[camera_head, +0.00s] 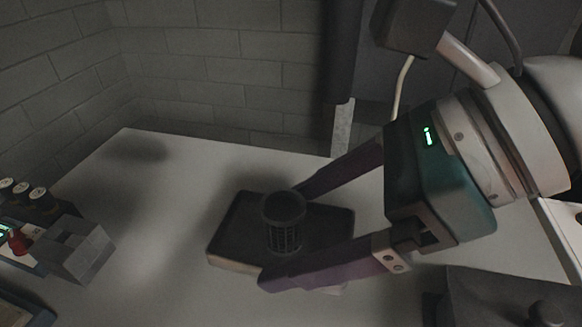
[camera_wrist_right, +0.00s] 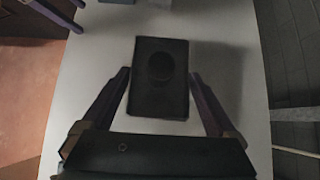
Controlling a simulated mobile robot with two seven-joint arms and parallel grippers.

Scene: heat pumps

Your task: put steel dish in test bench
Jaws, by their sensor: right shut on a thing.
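A dark, flat rectangular dish (camera_head: 235,228) with a pale lower side is over the white table in the head view. A dark ribbed cylinder (camera_head: 284,222) stands on its middle. The dish also shows in the right wrist view (camera_wrist_right: 160,100), with the round top of the cylinder (camera_wrist_right: 160,66). My right gripper (camera_head: 282,238) has its purple fingers on two opposite sides of the dish and is shut on it. I cannot tell whether the dish touches the table. A purple strip at the top left of the wrist view may be a finger of my left gripper (camera_wrist_right: 52,14).
The white table (camera_head: 130,200) is clear left of the dish. A grey block (camera_head: 78,252) and a device with black knobs and a red button (camera_head: 18,240) stand at the left. A dark box (camera_head: 490,295) is at the lower right. A brick wall (camera_head: 180,75) closes the back.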

